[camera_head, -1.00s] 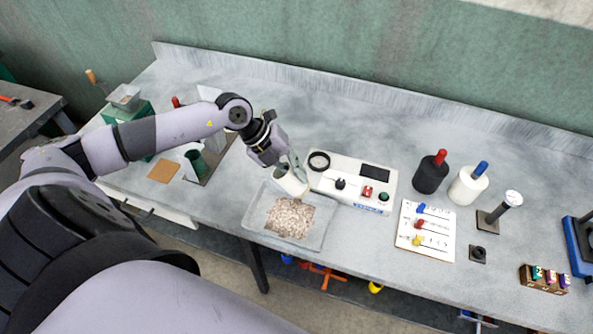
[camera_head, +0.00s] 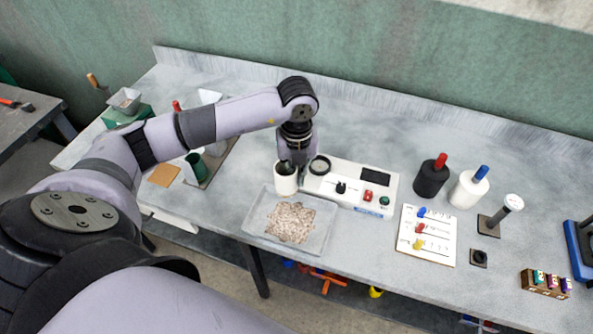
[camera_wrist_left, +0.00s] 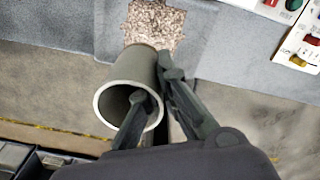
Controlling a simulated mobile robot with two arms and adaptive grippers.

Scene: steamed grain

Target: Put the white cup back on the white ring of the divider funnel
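The white cup (camera_head: 286,180) is upright over the back edge of the tray in the head view, its open mouth facing up. My left gripper (camera_head: 290,166) comes down on it from above. In the left wrist view the gripper (camera_wrist_left: 155,98) has one finger inside the cup (camera_wrist_left: 124,80) and one outside, pinching its wall. A white funnel-like part (camera_head: 208,97), probably of the divider funnel, shows behind my left arm at the left; its white ring cannot be made out. My right gripper is not in view.
The clear tray (camera_head: 322,240) holds a heap of grain (camera_head: 290,222). A dark green cup (camera_head: 196,166) stands left. Bottles (camera_head: 431,180) are farther right.

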